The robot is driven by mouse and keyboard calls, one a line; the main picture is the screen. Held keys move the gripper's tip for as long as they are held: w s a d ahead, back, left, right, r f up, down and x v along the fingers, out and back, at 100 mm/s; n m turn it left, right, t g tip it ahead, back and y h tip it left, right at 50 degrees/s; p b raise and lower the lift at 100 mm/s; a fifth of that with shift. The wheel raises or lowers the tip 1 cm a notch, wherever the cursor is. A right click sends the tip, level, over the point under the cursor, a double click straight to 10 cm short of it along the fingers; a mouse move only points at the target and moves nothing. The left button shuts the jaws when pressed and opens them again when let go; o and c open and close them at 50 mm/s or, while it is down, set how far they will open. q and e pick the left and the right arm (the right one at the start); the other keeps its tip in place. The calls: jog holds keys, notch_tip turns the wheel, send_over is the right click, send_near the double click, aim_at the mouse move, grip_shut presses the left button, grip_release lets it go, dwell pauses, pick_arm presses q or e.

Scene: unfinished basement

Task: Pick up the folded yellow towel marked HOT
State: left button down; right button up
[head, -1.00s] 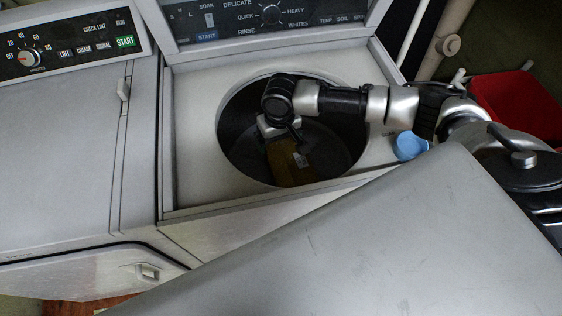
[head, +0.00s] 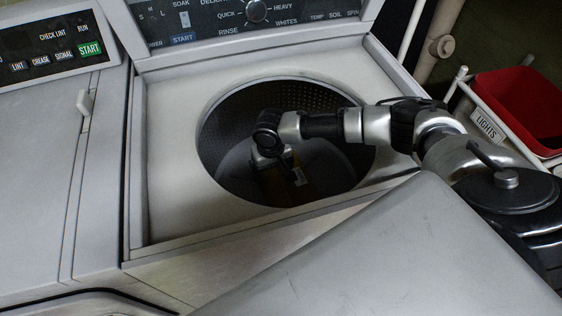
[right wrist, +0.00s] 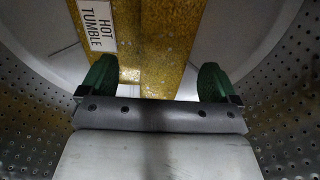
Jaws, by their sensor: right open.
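The folded yellow towel (head: 285,184) lies inside the round drum opening of the washer (head: 172,172), with a small pale label on it. My right gripper (head: 272,160) reaches down into the drum over the towel. In the right wrist view the towel (right wrist: 170,40) shows with a white label reading HOT TUMBLE. There the open right gripper (right wrist: 157,78) has its two green fingers apart, with part of the towel showing between them. Contact with the towel cannot be told. My left gripper is not in view.
The perforated drum wall (right wrist: 35,120) surrounds the right gripper closely. A second appliance (head: 40,150) with a control panel stands to the left of the washer. A red-lined bin (head: 520,100) labelled LIGHTS stands at the right.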

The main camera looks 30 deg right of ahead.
aim_at(271, 176)
jog(key=f, duration=0.5)
jog(key=shift+a, duration=0.3)
jog(key=shift+r, duration=0.1)
jog(key=c, duration=1.1)
